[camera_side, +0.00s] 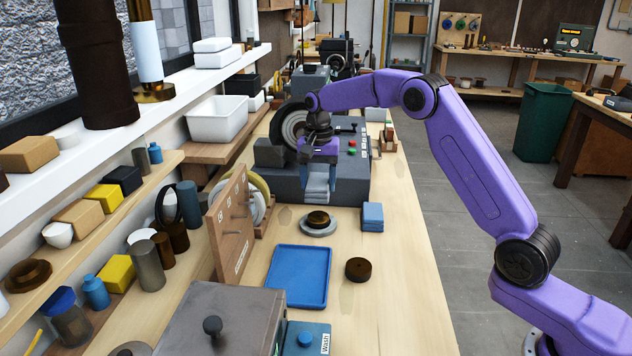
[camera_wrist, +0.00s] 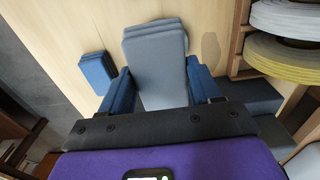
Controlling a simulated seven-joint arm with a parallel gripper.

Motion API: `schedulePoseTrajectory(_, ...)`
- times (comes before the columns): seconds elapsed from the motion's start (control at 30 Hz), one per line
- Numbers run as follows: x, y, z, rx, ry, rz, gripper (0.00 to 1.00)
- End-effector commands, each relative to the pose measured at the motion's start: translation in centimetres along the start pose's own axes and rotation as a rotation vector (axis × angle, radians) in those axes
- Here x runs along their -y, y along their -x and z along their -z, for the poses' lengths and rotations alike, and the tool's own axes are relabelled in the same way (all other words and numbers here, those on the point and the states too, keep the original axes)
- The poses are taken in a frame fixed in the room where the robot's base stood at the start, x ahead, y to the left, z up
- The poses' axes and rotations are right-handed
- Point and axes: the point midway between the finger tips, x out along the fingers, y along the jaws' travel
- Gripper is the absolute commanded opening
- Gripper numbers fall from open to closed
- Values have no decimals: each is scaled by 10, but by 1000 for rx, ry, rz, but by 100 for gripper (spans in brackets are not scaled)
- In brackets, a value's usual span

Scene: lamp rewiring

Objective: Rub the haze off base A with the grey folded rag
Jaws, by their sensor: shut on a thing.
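The grey folded rag (camera_wrist: 158,70) is clamped between the two blue fingers of my gripper (camera_wrist: 160,84) in the wrist view. In the side view my gripper (camera_side: 319,172) holds the rag (camera_side: 318,188) hanging down, above the bench and in front of the dark machine. A round grey base with a brass-coloured middle (camera_side: 318,222) stands on the bench below and nearer the camera, apart from the rag. A dark brown disc (camera_side: 358,269) lies nearer still. I see no letter on either, so I cannot tell which is base A.
A blue folded cloth stack (camera_side: 372,216) lies right of the brass-centred base; it also shows in the wrist view (camera_wrist: 97,72). A blue tray (camera_side: 298,275) lies nearer. A wooden panel (camera_side: 230,222) stands at left. The bench's right side is clear.

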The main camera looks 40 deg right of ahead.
Motion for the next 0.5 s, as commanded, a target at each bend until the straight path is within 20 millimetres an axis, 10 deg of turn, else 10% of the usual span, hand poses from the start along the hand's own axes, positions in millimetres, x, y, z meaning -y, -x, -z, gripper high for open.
schedulePoseTrajectory(0.5,-36,29,1,-1,-2,1,34)
